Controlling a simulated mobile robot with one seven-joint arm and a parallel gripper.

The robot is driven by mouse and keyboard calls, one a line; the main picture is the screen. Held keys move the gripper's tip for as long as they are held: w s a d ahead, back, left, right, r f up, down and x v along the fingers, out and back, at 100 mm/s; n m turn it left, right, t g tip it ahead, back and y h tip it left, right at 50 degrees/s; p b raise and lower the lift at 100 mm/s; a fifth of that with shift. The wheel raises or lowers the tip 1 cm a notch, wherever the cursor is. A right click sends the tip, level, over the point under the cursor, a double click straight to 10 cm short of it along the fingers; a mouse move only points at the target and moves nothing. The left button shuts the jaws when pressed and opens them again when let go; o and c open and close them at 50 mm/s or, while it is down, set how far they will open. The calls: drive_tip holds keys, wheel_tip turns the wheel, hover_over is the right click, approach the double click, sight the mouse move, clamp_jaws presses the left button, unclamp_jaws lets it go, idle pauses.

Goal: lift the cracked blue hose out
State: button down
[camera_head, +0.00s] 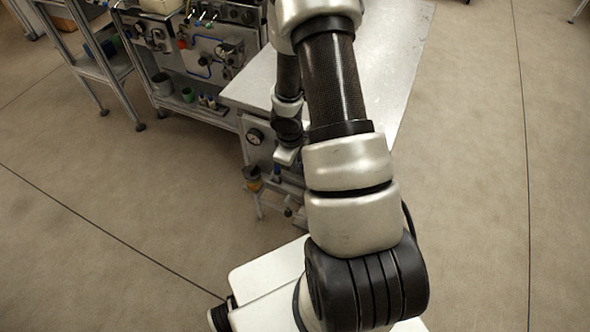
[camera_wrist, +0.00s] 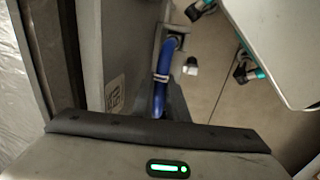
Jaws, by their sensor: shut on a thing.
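The blue hose (camera_wrist: 159,92) shows in the wrist view, running from a grey fitting (camera_wrist: 176,32) at the top down to my gripper (camera_wrist: 170,110). A pale band (camera_wrist: 161,77) goes round it. My gripper is shut on the hose; its fingertips are dark and the grip itself is mostly hidden behind the gripper body. No crack can be made out. In the head view my gripper (camera_head: 286,156) is low at the front side of the metal bench, and the held hose cannot be made out there.
The metal bench (camera_head: 395,50) has a bare top. A pressure gauge (camera_head: 255,136) sits on its side panel, left of my gripper. Behind stands a rack panel (camera_head: 222,50) with valves and another blue line.

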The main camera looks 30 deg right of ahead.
wheel_tip(320, 180, up, 24)
drive_tip(key=p, duration=1.3)
